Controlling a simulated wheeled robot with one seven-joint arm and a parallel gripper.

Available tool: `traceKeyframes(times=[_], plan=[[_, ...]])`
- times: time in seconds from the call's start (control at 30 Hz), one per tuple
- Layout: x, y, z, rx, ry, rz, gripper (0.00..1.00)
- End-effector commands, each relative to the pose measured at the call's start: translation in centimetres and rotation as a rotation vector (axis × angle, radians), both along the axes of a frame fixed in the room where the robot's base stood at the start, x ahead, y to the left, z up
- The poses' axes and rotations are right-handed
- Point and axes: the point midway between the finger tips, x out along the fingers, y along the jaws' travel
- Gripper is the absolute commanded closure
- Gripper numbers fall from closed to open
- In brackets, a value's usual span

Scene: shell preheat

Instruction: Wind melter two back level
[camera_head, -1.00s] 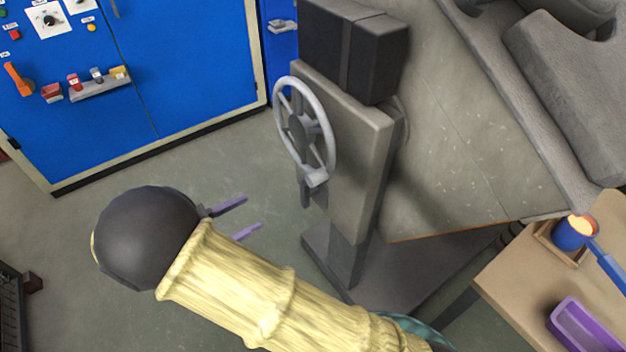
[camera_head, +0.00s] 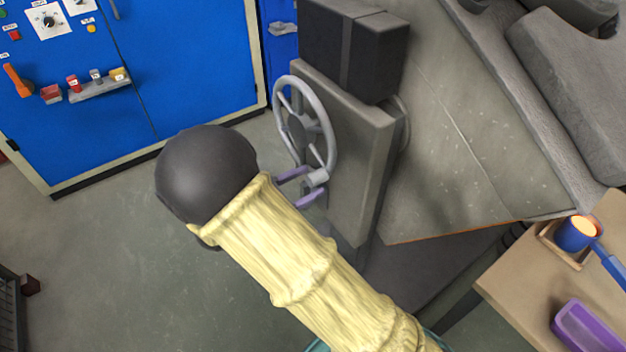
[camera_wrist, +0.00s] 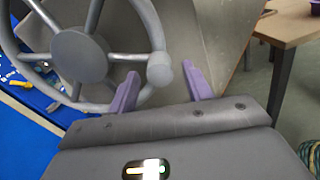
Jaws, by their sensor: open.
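The grey handwheel (camera_head: 306,120) with spokes is mounted on the side of the melter's grey stand (camera_head: 350,150). Its handle knob (camera_head: 317,177) sits low on the rim. My gripper (camera_head: 302,186) is open, with its two purple fingers on either side of the knob in the head view. In the wrist view my gripper (camera_wrist: 160,88) has the knob (camera_wrist: 160,70) between or just beyond its fingertips; I cannot tell whether they touch it. The large grey melter body (camera_head: 470,120) rests tilted beside the stand. No "two" label is legible.
A blue cabinet (camera_head: 190,60) with switches and a small shelf stands at the back left. A wooden table (camera_head: 520,275) at the right holds a blue ladle (camera_head: 575,235) with glowing contents and a purple tray (camera_head: 585,325). Open floor lies at the left.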

Motion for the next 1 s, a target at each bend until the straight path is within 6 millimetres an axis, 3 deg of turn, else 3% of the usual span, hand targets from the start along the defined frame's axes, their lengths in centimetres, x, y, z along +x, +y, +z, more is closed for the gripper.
traceKeyframes(times=[0.2,0.5,0.77,1.0], plan=[[1.3,-1.8,0.0,0.001,0.000,0.001,0.50],[1.4,-2.0,0.0,0.000,-0.001,0.001,0.50],[1.4,-2.0,0.0,0.000,-0.001,0.001,1.00],[1.4,-2.1,0.0,0.000,0.000,-0.001,1.00]])
